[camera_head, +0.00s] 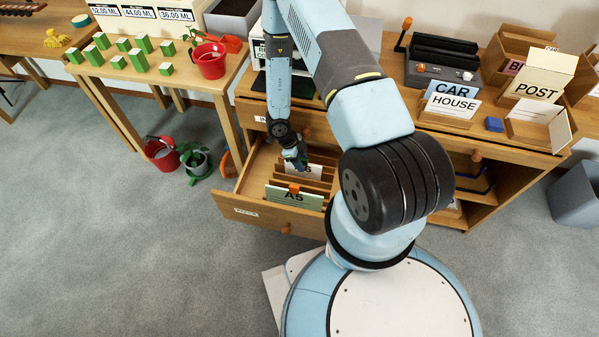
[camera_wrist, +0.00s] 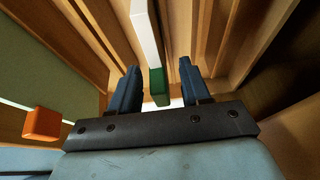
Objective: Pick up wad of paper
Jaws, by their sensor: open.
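An open wooden drawer (camera_head: 262,180) holds upright wooden dividers and paper-like pieces. A white piece (camera_head: 306,170) with dark lettering stands inside it beside my gripper (camera_head: 301,162). In the wrist view, a thin white and green piece (camera_wrist: 147,38) shows edge-on between the fingers of my gripper (camera_wrist: 160,78). It looks like a wad of paper, but I cannot be sure. My gripper is open, pointing down into the drawer, and a gap shows between the piece and the right finger. A green piece marked A5 (camera_head: 295,198) stands at the drawer front.
Wooden dividers (camera_wrist: 210,35) run close beside the fingers. An orange tab (camera_wrist: 42,123) is at left. The desk above carries a HOUSE card (camera_head: 452,105) and a POST card (camera_head: 537,90).

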